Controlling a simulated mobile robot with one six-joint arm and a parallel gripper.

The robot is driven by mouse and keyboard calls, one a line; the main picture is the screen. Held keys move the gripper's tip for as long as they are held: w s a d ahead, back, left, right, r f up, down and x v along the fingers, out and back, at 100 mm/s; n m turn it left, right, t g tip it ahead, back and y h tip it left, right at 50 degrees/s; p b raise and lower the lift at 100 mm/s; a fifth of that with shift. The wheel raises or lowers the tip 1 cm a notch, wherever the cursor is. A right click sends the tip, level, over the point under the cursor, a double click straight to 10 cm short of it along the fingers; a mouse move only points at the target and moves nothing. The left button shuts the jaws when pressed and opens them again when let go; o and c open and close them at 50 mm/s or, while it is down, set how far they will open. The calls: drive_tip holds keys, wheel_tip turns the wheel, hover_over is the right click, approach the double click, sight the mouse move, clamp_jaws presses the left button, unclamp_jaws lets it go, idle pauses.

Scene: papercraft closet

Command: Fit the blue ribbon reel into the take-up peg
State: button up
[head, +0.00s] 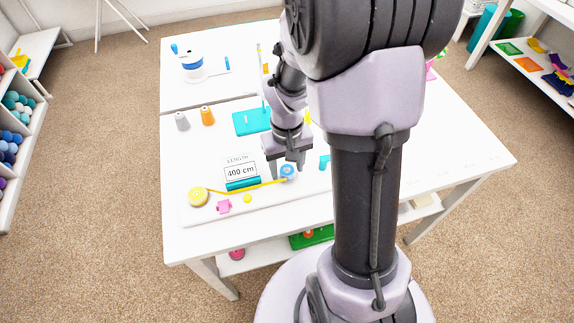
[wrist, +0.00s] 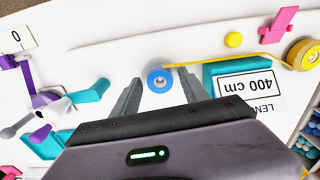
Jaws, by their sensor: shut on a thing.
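The blue ribbon reel (head: 288,171) is a small disc with a pale centre, at the right end of a yellow ribbon on the white board. It also shows in the wrist view (wrist: 160,79), between my fingertips. My gripper (head: 285,167) points down over the board and is shut on the blue reel. The yellow ribbon (wrist: 230,62) runs from the yellow supply reel (wrist: 304,54) to the blue reel. The take-up peg cannot be made out; whether the reel sits on it cannot be told.
A "400 cm" length display (head: 240,171) with a teal base stands behind the ribbon. A purple and teal crank-like device (wrist: 45,105) is at the wrist view's left.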

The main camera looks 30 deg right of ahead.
sight(287, 172)
drive_tip(key=shift+f+b, duration=0.3)
drive_tip(key=shift+f, duration=0.05)
drive_tip(key=o, duration=1.4)
wheel_tip(287, 172, up, 17)
drive_tip(key=p, duration=0.8)
drive_tip(key=shift+r, duration=0.2)
drive_tip(key=s+a+r+m+t+y, duration=0.2)
drive_tip(key=s+a+r+t, duration=0.3)
drive_tip(key=s+a+r, duration=0.6)
drive_tip(key=a+r, duration=0.1)
drive_tip(key=a, duration=0.2)
drive_tip(key=shift+s+a+t, duration=0.2)
drive_tip(key=shift+a+t, duration=0.1)
drive_tip(key=shift+t, duration=0.1)
